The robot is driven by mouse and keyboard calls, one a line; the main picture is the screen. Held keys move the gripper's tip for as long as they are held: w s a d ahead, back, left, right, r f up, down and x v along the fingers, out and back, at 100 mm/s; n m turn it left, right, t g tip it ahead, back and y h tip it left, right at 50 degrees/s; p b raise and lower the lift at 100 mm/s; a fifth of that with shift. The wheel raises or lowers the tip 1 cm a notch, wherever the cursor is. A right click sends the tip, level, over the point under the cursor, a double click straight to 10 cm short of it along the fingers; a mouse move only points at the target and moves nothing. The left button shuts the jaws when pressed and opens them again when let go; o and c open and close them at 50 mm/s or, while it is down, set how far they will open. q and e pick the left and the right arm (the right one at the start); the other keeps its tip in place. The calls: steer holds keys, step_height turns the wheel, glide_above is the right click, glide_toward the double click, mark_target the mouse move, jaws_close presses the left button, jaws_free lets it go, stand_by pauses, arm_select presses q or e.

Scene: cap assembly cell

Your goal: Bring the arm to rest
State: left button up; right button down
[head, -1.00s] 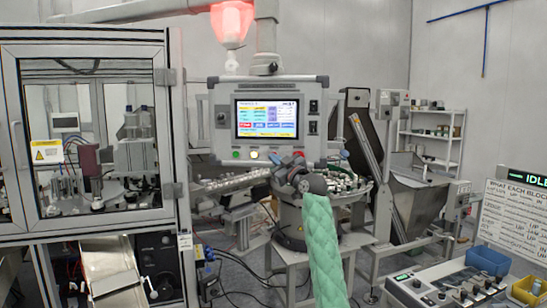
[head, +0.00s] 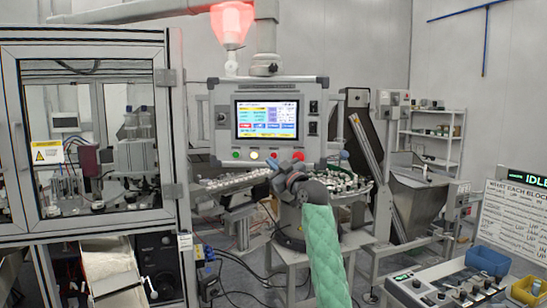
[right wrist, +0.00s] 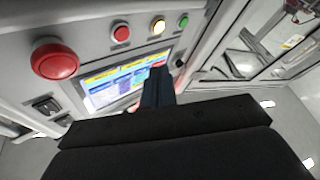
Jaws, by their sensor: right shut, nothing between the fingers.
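My right arm, in a green sleeve, rises from the bottom of the head view. My right gripper (head: 280,171) is in front of the lower edge of the control panel (head: 222,109). In the right wrist view its dark fingers (right wrist: 157,86) are together and empty, in front of part of the lit screen (right wrist: 103,87). A large red button (right wrist: 55,60) and smaller red (right wrist: 121,34), yellow (right wrist: 158,26) and green (right wrist: 183,22) buttons show beyond the fingers. I cannot tell whether the fingers touch the panel. My left gripper is not in view.
A round feeder table (head: 345,184) with small parts stands behind my right arm. A glazed machine cabinet (head: 174,130) fills the left side. At lower right is a bench with a control box (head: 420,290), blue bin (head: 488,262) and yellow bin (head: 527,291). A sign reads IDLE.

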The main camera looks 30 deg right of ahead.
steer(key=shift+f, duration=0.15)
stand_by(0.6)
